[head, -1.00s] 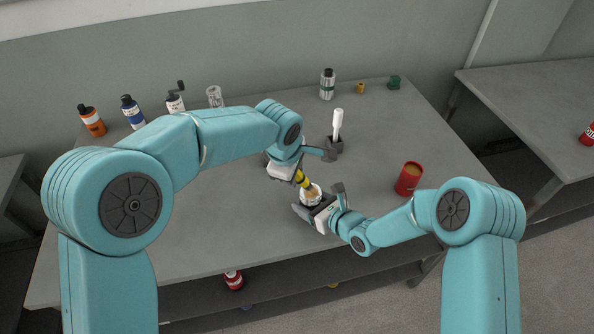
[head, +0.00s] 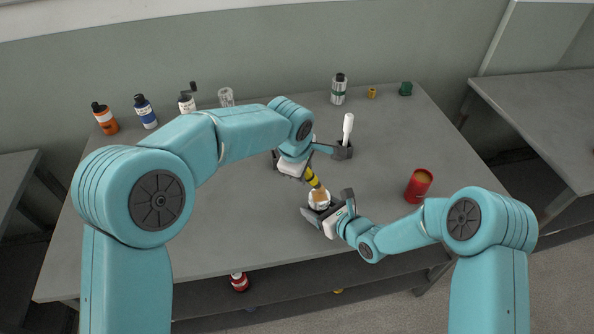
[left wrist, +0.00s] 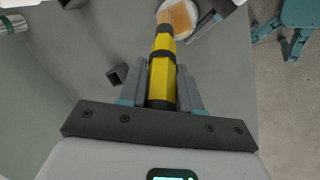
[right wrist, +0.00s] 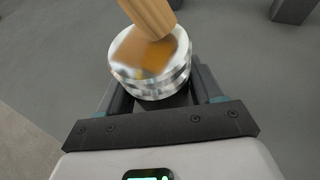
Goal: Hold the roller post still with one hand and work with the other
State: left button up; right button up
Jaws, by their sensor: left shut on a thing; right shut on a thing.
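A shiny silver round piece, which I take as the roller post (right wrist: 150,80), is between the fingers of my right gripper (right wrist: 160,95). In the head view my right gripper (head: 328,209) holds this post (head: 318,203) upright near the table's middle. My left gripper (left wrist: 162,82) is shut on a yellow and black tool (left wrist: 161,72), also seen in the head view (head: 312,178). The tool's tan, wood-like end (right wrist: 150,15) is over the post's top. I cannot tell whether they touch. The post's lower part is hidden by the gripper.
A white stick (head: 347,127) stands in a dark block (head: 342,153) behind the grippers. A red cylinder (head: 418,187) stands to the right. Several bottles, including a blue one (head: 146,112), line the back edge. The table's (head: 235,225) front left is clear.

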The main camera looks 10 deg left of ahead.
pick_arm(q)
jog(key=shift+w+d, duration=0.2)
jog(key=shift+d, duration=0.5)
jog(key=shift+s+a, duration=0.6)
jog(key=shift+s, duration=0.1)
dwell(2.5)
jog(key=shift+r, duration=3.55)
